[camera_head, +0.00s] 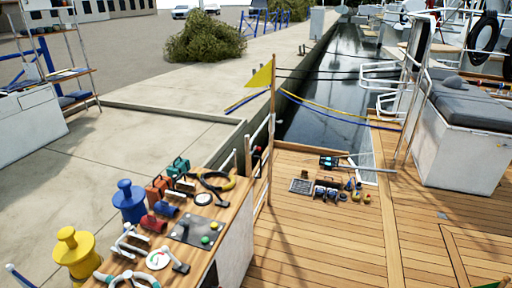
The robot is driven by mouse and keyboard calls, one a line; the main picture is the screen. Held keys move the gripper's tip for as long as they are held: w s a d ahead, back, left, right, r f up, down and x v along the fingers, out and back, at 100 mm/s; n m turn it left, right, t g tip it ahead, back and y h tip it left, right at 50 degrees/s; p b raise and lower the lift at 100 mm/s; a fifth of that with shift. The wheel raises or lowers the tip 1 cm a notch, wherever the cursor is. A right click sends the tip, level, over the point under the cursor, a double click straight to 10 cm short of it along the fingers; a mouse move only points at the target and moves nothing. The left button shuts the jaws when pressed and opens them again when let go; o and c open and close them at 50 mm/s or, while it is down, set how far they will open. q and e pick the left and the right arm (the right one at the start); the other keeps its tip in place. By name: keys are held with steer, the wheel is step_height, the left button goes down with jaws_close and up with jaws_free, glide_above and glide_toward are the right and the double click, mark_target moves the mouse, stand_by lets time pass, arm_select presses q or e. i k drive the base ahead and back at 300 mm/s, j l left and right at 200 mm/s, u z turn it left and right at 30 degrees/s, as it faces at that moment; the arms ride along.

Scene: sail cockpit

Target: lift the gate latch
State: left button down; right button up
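A narrow gate of pale rails and a wooden post (271,125) stands at the deck edge, just behind the console. A small dark and red fitting (257,156) sits between its rails. It may be the gate latch, but it is too small to tell its shape or whether it is up or down. The console top partly hides the gate's lower left side. Neither of my grippers can be made out in this view, and nothing is seen touching the gate.
A wooden console (228,216) with levers, buttons and coloured fittings stands in front. Blue (130,203) and yellow (76,252) bollards stand to its left. Small items (328,187) lie on the deck. A white cushioned locker (462,148) is at right. Deck between (325,240) is clear.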

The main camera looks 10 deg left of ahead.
mark_target(251, 154)
steer(key=i+l+u, duration=0.15)
steer(key=i+l, duration=0.15)
steer(key=i, duration=0.35)
steer(key=i+l+u, duration=0.15)
steer(key=i+l, duration=0.2)
steer(key=i, duration=0.25)
steer(key=i+l+u, duration=0.2)
steer(key=i+l, duration=0.2)
steer(key=i, duration=0.2)
